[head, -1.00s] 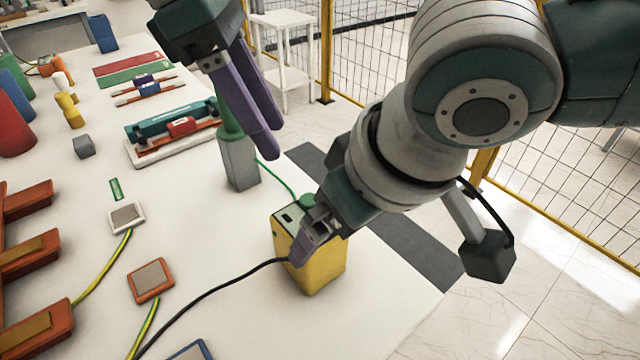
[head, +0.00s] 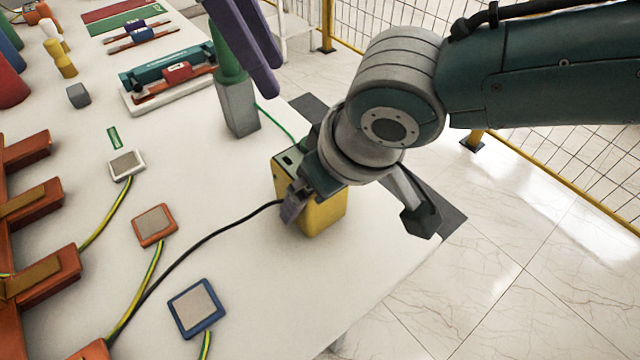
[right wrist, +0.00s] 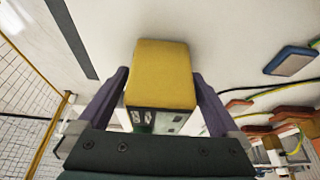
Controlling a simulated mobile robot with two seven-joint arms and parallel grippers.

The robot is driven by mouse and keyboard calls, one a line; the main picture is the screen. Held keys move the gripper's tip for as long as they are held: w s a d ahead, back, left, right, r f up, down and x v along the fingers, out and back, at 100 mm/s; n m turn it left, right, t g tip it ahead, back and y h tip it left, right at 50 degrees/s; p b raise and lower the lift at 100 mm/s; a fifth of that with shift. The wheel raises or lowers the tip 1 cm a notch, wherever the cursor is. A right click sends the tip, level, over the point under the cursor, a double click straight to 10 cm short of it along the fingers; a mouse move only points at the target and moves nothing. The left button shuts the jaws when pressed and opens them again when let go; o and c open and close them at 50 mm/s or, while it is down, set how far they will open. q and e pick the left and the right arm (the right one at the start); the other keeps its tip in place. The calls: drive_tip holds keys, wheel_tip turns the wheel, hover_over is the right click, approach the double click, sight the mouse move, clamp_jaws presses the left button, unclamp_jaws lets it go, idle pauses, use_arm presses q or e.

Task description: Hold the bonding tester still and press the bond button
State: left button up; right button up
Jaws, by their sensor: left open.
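The bonding tester (head: 325,212) is a yellow box standing upright near the bench's right edge, with a dark panel on its top. My right gripper (head: 290,198) reaches it from the right and covers much of its top. In the right wrist view the fingers (right wrist: 162,85) lie against both sides of the yellow tester (right wrist: 162,72), shut on it. The bond button is hidden or too covered by my right wrist to make out. My left gripper (head: 272,80) is open and empty, above and behind the tester; its purple fingers point down, apart from the tester.
A grey post with a green cone (head: 238,105) stands behind the tester; a green cable runs between them. A black cable (head: 215,232) leaves the tester leftward. White, orange and blue pads (head: 196,308) lie left. The bench in front of the tester is clear.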

clamp_jaws()
use_arm(q)
clamp_jaws()
idle(0.8)
idle(1.3)
